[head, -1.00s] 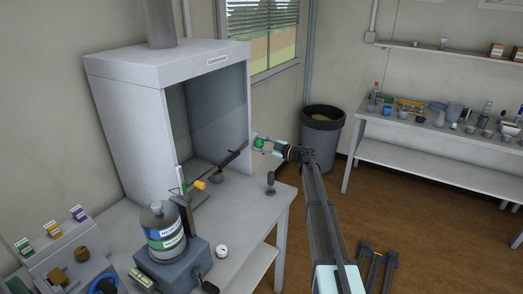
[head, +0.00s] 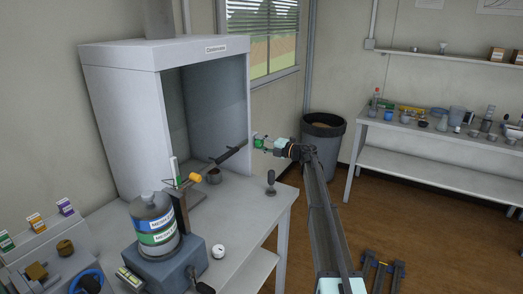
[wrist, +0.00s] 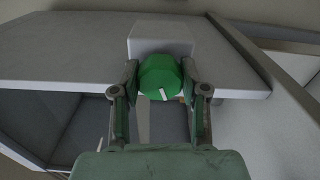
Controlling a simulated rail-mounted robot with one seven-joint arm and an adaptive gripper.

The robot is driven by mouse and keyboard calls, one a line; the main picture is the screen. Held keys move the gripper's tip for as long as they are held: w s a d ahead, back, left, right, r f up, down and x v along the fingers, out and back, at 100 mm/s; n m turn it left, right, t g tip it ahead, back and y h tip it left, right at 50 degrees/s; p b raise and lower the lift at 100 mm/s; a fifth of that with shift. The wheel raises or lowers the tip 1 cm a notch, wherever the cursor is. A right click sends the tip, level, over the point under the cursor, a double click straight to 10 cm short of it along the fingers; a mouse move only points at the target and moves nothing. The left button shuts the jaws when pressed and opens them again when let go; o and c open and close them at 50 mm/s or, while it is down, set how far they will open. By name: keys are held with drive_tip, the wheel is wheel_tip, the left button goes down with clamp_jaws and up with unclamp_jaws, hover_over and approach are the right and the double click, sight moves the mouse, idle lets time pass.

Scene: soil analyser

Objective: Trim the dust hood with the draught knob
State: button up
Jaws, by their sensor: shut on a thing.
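The draught knob is a green round knob (wrist: 160,74) with a white pointer line, seen between my fingers in the wrist view. It sits in front of a pale grey block (wrist: 160,38). My gripper (wrist: 161,78) is shut on the knob, one finger against each side. In the head view my gripper (head: 262,143) reaches the right side of the dust hood (head: 120,105), a large white-grey cabinet with an open front and a duct on top. Green shows there at the fingers, but the knob's outline is too small to make out.
A bin (head: 322,140) stands behind my arm. A side table (head: 440,135) with labware is at right.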

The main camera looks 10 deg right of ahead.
drive_tip(key=n+b, duration=0.5)
drive_tip(key=n, duration=0.1)
drive_tip(key=shift+f+b, duration=0.1)
drive_tip(key=shift+b, duration=0.25)
drive_tip(key=shift+r+n+b, duration=0.2)
drive_tip(key=shift+n+b, duration=1.2)
drive_tip(key=shift+n, duration=0.6)
drive_tip(key=o, duration=1.1)
drive_tip(key=shift+a, duration=0.15)
drive_tip(key=shift+o, duration=0.2)
drive_tip(key=v, duration=1.2)
